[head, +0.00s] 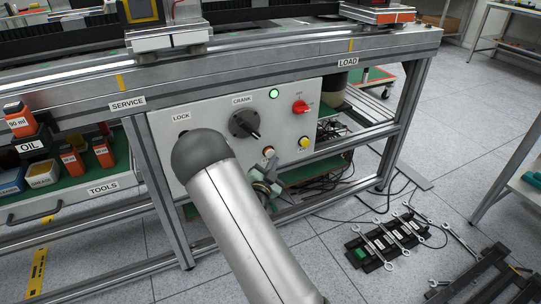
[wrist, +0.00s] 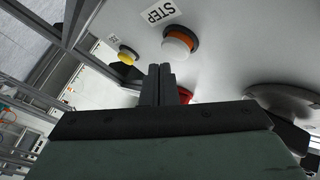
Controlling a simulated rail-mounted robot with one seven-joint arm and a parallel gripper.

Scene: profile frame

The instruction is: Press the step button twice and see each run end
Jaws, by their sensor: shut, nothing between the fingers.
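The step button (wrist: 178,43) is a white cap in an orange ring on a pale panel (wrist: 235,45), beside a STEP label (wrist: 161,12) in the wrist view. In the head view the step button (head: 268,151) shows low on the panel, just above my gripper. My gripper (wrist: 158,70) is shut and empty. Its fingertips lie just below the button in the wrist view, with a gap between them in the picture. The distance to the panel is hard to judge. My arm covers part of the panel's lower left in the head view.
A yellow button (head: 304,143), a red switch (head: 300,107), a lit green lamp (head: 274,94) and a black crank (head: 244,124) sit on the same panel. My fingers partly hide the red switch in the wrist view. A wrench rack (head: 385,243) lies on the floor at right.

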